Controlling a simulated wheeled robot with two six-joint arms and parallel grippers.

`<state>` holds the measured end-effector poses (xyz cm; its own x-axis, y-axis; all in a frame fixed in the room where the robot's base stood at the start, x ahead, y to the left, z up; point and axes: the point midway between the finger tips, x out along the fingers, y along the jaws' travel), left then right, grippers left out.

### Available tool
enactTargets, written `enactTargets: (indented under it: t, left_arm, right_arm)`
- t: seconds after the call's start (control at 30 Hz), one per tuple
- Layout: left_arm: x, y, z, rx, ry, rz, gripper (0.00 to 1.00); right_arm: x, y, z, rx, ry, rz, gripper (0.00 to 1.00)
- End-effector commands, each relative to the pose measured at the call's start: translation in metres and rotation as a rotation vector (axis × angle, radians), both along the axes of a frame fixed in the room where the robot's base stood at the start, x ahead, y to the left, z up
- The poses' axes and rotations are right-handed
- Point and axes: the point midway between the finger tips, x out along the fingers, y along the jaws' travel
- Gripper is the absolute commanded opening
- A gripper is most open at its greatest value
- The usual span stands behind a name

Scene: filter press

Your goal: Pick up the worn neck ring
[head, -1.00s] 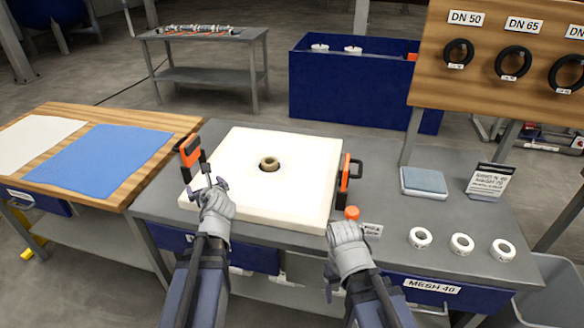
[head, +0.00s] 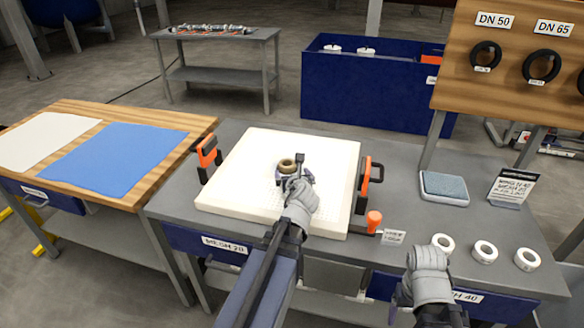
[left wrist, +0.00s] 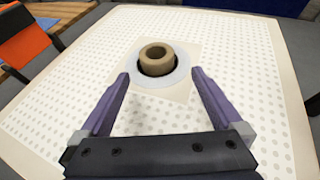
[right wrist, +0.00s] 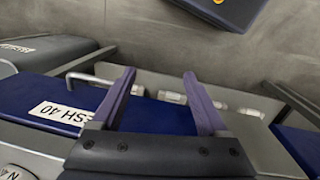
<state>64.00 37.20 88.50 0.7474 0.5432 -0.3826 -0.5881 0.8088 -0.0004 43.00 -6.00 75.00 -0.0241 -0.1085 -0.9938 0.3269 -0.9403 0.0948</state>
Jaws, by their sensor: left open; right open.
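The worn neck ring (head: 286,165) is a small tan-brown ring at the middle of the white perforated plate (head: 250,160). In the left wrist view the ring (left wrist: 156,60) stands in a dark round hole with a pale collar around it. My left gripper (head: 297,178) is open just in front of the ring. In the left wrist view its two purple fingers (left wrist: 160,82) point toward the ring from either side, with nothing between them touching it. My right gripper (right wrist: 165,85) is open and empty, low in front of the bench's drawers.
Orange-and-black clamps stand left (head: 208,155) and right (head: 367,180) of the plate. Several white rings (head: 484,252), a grey-blue pad (head: 444,187) and a sign card (head: 511,187) are on the right. A blue sheet (head: 120,158) lies on the wooden table.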

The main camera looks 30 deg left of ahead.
Motion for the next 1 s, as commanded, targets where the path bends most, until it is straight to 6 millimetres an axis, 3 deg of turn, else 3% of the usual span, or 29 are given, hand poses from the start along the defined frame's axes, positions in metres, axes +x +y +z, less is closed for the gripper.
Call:
enactTargets:
  t: [0.1, 0.37, 0.7, 0.97, 1.0]
  left_arm:
    - [0.012, 0.009, -0.007, 0.001, 0.001, 0.001, 1.0]
    - [0.018, 0.014, -0.008, 0.0, 0.0, 0.001, 1.0]
    - [0.051, 0.042, -0.022, 0.0, 0.0, 0.001, 1.0]
    - [0.051, 0.043, -0.021, 0.0, 0.0, 0.0, 1.0]
    - [0.051, 0.043, -0.021, 0.001, 0.001, 0.0, 0.95]
  right_arm:
    - [0.0, 0.0, -0.007, 0.0, 0.0, 0.0, 0.77]
    - [0.0, 0.0, -0.008, 0.0, 0.0, 0.0, 0.77]
    - [0.0, 0.0, -0.022, 0.0, 0.0, 0.0, 0.77]
    - [0.0, 0.0, -0.022, 0.0, 0.0, 0.0, 0.77]
    - [0.0, 0.0, -0.022, 0.0, 0.0, 0.0, 0.77]
